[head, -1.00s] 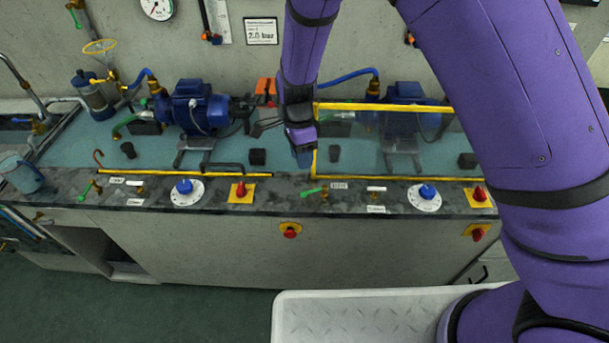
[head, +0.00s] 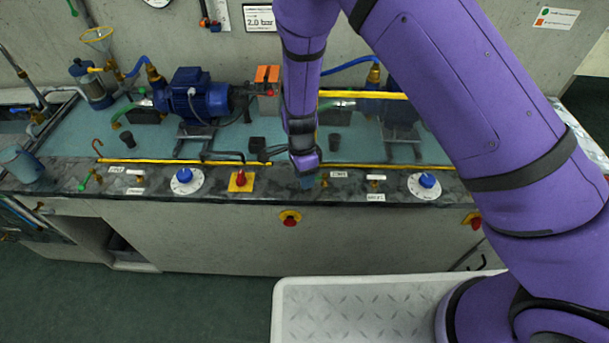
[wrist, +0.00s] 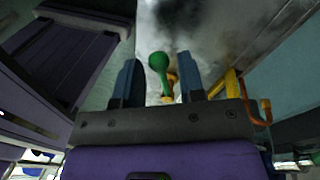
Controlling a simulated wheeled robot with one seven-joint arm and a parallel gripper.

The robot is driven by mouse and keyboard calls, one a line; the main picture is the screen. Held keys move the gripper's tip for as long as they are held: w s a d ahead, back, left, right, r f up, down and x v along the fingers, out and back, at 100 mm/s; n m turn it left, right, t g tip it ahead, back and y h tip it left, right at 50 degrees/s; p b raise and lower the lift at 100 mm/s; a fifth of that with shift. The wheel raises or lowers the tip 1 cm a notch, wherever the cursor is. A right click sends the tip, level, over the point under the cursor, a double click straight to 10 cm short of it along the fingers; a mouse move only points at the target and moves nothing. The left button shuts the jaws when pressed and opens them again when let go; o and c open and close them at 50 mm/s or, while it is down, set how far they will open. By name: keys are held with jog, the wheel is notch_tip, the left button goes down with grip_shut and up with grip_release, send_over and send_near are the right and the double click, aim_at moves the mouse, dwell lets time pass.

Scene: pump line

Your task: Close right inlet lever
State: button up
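The right inlet lever has a green rounded handle (wrist: 158,62) on a brass fitting. In the wrist view the handle lies between my two blue fingertips, with a gap on each side. In the head view my gripper (head: 306,181) points down at the front counter and hides the green handle. Only a bit of the brass fitting (head: 324,180) shows just right of it. In the wrist view my gripper (wrist: 159,78) is open, its fingers apart.
A yellow rail (head: 390,167) runs behind the lever. A white-handled valve (head: 376,178) and a blue dial (head: 427,181) are to its right. A red knob on a yellow plate (head: 241,180) is to its left. The left green lever (head: 85,182) is farther left.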

grip_shut()
jog(key=shift+w+a+m, duration=0.1)
jog(key=shift+w+m, duration=0.3)
jog(key=shift+m, duration=0.4)
grip_release()
jog(key=shift+r, duration=0.1)
notch_tip(320, 180, up, 10)
jog(key=w, duration=0.2)
jog(key=shift+a+r, duration=0.2)
jog(key=shift+r, duration=0.05)
